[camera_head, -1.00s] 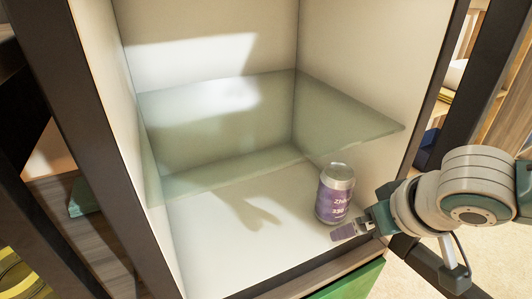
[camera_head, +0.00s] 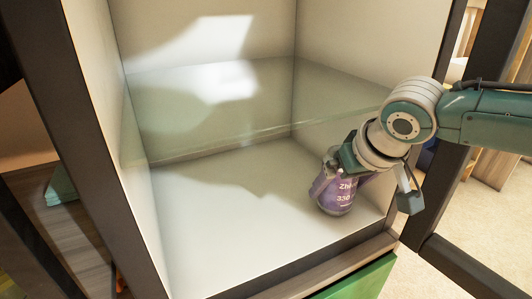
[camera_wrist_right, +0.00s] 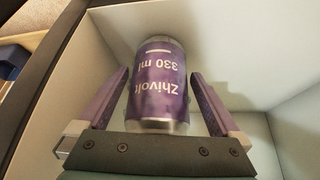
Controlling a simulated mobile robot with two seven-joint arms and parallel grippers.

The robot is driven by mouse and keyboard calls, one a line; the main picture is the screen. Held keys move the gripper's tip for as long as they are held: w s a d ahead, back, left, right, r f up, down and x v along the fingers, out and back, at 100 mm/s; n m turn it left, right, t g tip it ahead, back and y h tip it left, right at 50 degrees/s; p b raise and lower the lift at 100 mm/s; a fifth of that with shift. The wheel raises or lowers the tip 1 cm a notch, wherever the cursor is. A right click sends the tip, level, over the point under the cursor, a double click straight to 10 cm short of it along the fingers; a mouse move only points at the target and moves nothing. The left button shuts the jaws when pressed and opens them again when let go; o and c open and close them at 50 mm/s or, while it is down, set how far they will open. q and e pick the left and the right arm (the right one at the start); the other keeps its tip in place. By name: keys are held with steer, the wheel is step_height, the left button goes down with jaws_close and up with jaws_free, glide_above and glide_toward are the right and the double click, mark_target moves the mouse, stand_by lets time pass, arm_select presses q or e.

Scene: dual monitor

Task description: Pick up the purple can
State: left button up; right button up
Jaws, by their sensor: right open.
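The purple can (camera_head: 343,199) with a silver rim stands upright on the cabinet's white floor, near the front right corner. My right gripper (camera_head: 338,180) has come over it from the upper right and partly covers its top. In the right wrist view the can (camera_wrist_right: 158,85) lies between the two purple-padded fingers (camera_wrist_right: 160,78), one on each side. The gripper is open, with a visible gap between each finger and the can. The label reads "Zhivolt 330 ml", upside down there. My left gripper is not in view.
A glass shelf (camera_head: 215,120) spans the cabinet above the can, with my right wrist close to its front edge. The right side wall and the dark front edge (camera_head: 300,262) are near the can. The cabinet floor left of it is clear.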

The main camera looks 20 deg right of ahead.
steer(key=shift+r, duration=0.1)
jaws_close()
stand_by(0.7)
